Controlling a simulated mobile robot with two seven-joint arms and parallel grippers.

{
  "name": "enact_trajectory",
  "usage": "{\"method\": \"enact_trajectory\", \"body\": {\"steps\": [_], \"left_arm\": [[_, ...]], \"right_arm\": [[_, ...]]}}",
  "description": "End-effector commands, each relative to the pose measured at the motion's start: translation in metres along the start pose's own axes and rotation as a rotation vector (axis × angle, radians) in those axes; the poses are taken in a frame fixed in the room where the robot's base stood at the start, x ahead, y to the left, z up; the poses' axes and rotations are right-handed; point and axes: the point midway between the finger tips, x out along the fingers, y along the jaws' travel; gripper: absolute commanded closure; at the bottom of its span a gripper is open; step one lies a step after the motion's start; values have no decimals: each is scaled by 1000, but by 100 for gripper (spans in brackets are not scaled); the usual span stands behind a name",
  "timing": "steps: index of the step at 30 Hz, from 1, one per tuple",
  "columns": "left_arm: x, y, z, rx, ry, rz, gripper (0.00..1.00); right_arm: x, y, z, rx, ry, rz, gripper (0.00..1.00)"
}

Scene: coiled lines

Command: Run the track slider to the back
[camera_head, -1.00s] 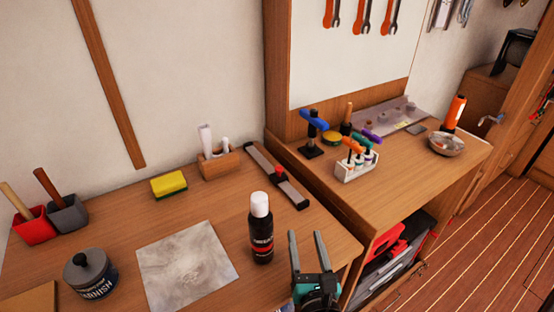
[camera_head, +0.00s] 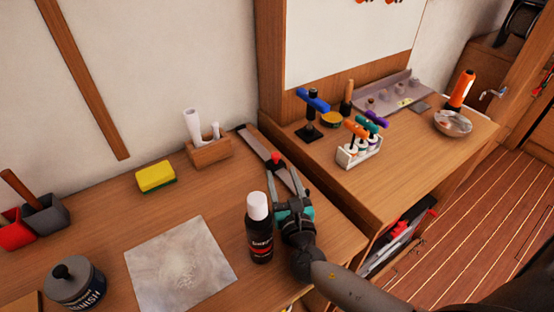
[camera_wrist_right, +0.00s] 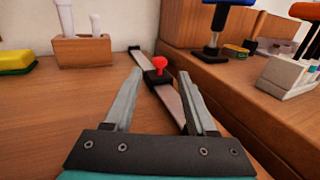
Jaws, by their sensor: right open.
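The track (camera_head: 256,146) is a grey rail with dark ends, lying on the wooden bench and running away towards the wall. Its slider, a dark block with a red knob (camera_head: 277,157), sits partway along the rail. It also shows in the right wrist view (camera_wrist_right: 159,68), just beyond my fingers. My right gripper (camera_head: 288,176) is open and empty, low over the near part of the track. In the wrist view its fingertips (camera_wrist_right: 164,82) lie either side of the rail, short of the knob. The near end of the track is hidden by my gripper. My left gripper is not in view.
A black spray can with white cap (camera_head: 259,228) stands close left of my right gripper. A wooden holder (camera_head: 209,152) stands left of the track's far end. The raised bench (camera_head: 400,168) edges the right side. A yellow sponge (camera_head: 156,177) lies further left.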

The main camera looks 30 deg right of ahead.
Motion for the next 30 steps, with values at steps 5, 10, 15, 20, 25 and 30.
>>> {"method": "enact_trajectory", "body": {"steps": [5, 10, 15, 20, 25, 30], "left_arm": [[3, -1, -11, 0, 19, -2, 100], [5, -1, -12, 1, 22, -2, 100], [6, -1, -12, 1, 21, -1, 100], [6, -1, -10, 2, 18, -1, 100], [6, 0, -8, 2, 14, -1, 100], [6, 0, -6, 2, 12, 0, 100]], "right_arm": [[32, 0, 0, 1, -2, -2, 43], [52, 0, 0, 1, -2, -1, 43], [62, 0, 0, 1, 0, 0, 43], [63, 0, 0, 1, 1, 0, 43], [63, 0, 0, 1, 0, 0, 46], [63, 0, 0, 1, 0, 0, 65]]}}
